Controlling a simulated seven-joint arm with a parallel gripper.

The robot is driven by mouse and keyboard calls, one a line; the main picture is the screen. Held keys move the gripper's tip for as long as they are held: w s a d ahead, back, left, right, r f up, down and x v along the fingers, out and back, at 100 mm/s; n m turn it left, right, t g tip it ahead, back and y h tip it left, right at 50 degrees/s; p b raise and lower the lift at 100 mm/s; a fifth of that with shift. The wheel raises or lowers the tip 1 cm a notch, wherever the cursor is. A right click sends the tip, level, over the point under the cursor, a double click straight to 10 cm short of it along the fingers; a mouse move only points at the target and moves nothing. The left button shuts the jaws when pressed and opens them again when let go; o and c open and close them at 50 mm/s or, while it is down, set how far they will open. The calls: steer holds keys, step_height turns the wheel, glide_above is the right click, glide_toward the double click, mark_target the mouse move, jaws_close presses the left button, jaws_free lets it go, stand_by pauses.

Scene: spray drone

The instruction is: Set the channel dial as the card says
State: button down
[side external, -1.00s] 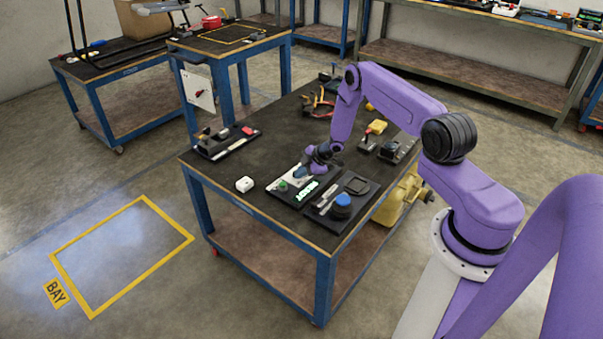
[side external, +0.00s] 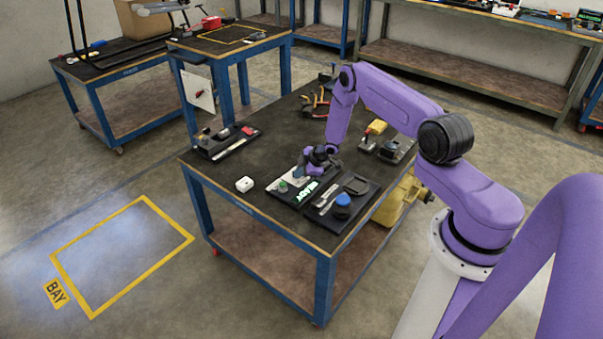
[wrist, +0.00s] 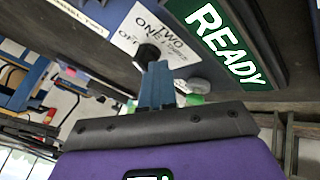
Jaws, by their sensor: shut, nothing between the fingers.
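The channel dial shows in the wrist view as a dark round knob (wrist: 148,52) on a white plate (wrist: 172,32) marked OFF, ONE and TWO. My gripper (wrist: 157,68) is shut and empty, its blue fingertips right at the knob. I cannot tell whether they touch it. The fingers partly cover the dial, and I cannot read its setting. A lit green READY sign (wrist: 225,45) is beside the plate. In the side view my gripper (side external: 302,170) is low over the black panel with the READY sign (side external: 308,190). A pale strip (wrist: 78,15) has lettering only partly legible.
A green button (side external: 283,186) is left of my gripper. A black tray (side external: 362,211) with a blue-capped item (side external: 342,200) is at the right. Tools and yellow items lie behind.

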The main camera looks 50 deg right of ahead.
steer(key=shift+w+a+r, duration=0.25)
steer(key=shift+w+a, duration=0.05)
steer(key=shift+w, duration=0.3)
steer(key=shift+s+d+f, duration=0.1)
steer(key=shift+s+d, duration=0.05)
steer(key=shift+s, duration=0.05)
